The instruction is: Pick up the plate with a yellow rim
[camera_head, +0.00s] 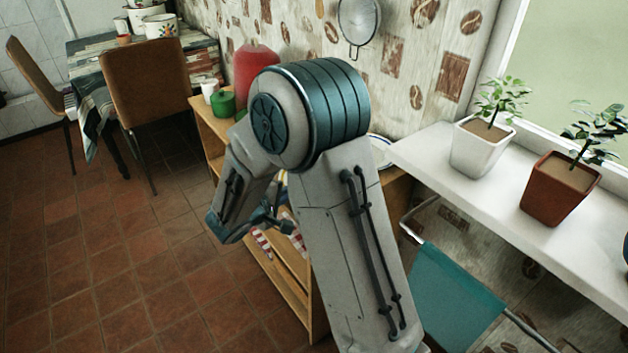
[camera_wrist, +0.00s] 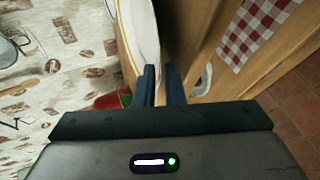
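A white plate with a yellow line near its rim (camera_wrist: 141,35) stands at the top middle of the wrist view, seen at a steep slant. Its lower part passes behind the left finger of my gripper (camera_wrist: 162,70). I cannot tell whether the plate's edge touches a finger. In the head view my arm covers most of the shelf, and the yellow-rimmed plate cannot be made out there.
A wooden shelf (camera_head: 289,296) stands against the wall, with a green pot (camera_head: 222,103), a white mug (camera_head: 209,91) and a red container (camera_head: 254,78) on top. A white sill (camera_head: 440,152) with potted plants is at the right.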

